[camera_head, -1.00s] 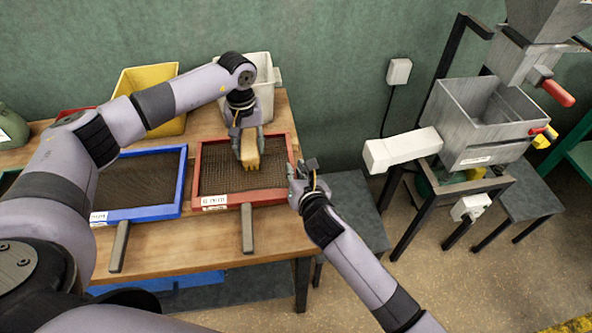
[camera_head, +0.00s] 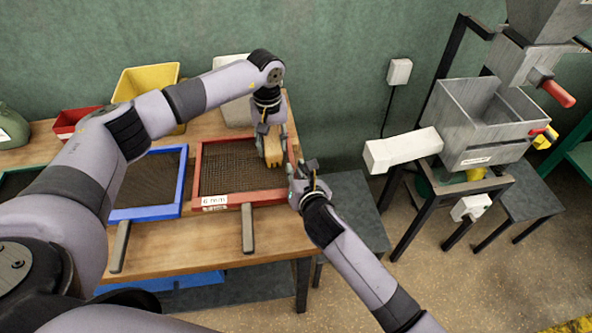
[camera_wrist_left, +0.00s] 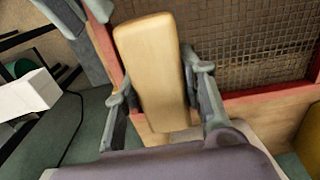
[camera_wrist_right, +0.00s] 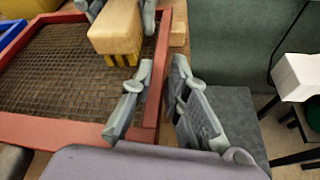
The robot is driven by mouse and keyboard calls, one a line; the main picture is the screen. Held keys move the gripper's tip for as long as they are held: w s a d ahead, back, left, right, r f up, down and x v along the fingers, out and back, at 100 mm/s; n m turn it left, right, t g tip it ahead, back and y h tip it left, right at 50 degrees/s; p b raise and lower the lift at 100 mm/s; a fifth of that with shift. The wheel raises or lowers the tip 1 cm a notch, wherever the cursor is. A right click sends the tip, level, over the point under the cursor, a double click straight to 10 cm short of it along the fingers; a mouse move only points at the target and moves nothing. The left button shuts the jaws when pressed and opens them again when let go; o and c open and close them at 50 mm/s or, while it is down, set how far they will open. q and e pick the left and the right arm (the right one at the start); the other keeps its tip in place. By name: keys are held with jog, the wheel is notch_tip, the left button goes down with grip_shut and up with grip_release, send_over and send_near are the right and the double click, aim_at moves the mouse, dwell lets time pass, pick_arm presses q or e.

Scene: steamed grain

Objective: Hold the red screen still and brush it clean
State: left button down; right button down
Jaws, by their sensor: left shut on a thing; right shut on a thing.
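The red screen (camera_head: 230,200) lies flat on the wooden table, with a dark mesh, a "6 mm" label and a handle toward the front. My left gripper (camera_head: 271,137) is shut on a wooden brush (camera_head: 273,151), held over the right part of the mesh. The brush block fills the middle of the left wrist view (camera_wrist_left: 154,70), and its yellow bristles show in the right wrist view (camera_wrist_right: 122,60). My right gripper (camera_head: 299,173) is shut on the red frame's right side. In the right wrist view its fingers straddle that rim (camera_wrist_right: 150,118).
A blue screen (camera_head: 148,212) lies to the left of the red one. A yellow bin (camera_head: 147,80), a white bin (camera_head: 236,112) and a small red bin (camera_head: 70,122) stand behind. A grey hopper machine (camera_head: 485,120) stands to the right, beyond a low dark surface (camera_head: 352,210).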

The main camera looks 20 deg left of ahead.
pick_arm(q)
jog(key=shift+w+d+f, duration=0.1)
jog(key=shift+w+d, duration=0.15)
jog(key=shift+d, duration=0.3)
pick_arm(e)
jog(key=shift+r, duration=0.15)
pick_arm(q)
jog(key=shift+r, duration=2.55)
pick_arm(e)
jog(key=c, duration=1.5)
grip_release()
jog(key=shift+o, duration=0.2)
